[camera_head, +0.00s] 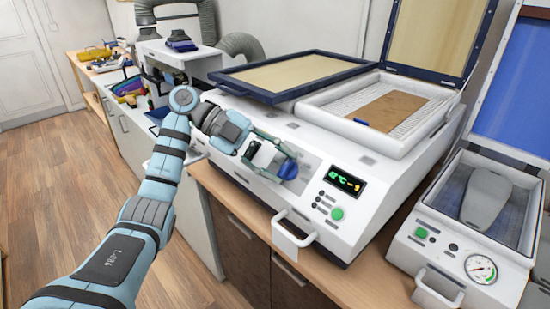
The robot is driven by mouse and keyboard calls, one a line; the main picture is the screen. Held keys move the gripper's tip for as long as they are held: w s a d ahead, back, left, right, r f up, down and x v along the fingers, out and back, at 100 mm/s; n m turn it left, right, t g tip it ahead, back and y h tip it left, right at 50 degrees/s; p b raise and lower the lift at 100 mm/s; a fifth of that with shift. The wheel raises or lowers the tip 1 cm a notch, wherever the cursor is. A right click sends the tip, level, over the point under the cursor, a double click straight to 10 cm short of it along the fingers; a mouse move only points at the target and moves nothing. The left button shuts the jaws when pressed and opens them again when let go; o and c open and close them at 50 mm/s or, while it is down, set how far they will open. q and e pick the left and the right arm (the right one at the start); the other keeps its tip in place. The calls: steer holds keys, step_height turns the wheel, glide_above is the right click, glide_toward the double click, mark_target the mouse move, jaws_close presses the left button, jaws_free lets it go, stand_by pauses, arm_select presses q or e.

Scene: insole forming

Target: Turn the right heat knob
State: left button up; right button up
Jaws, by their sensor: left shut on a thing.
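The white forming machine (360,215) stands on the counter, with a dark display showing green and yellow characters (345,181) and a green button (337,214) on its front panel. My left arm reaches in from the left. My left gripper (277,164) is at the sloped front panel, left of the display. It is shut on a blue knob (263,156), the right heat knob, which shows between the fingers. The fingers and wrist hide part of the knob and the panel to its left. My right gripper is not in view.
A white handle (293,235) sticks out below the panel. The machine's dark-framed lid (293,74) and mesh tray (408,112) are behind. A second machine with a gauge (481,269) stands at right. Tools lie on the far-left counter; the floor at left is clear.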

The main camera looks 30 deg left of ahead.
arm_select(q)
steer(key=shift+f, duration=0.15)
steer(key=o, duration=1.1)
steer(key=shift+o, duration=0.3)
steer(key=shift+w, duration=0.1)
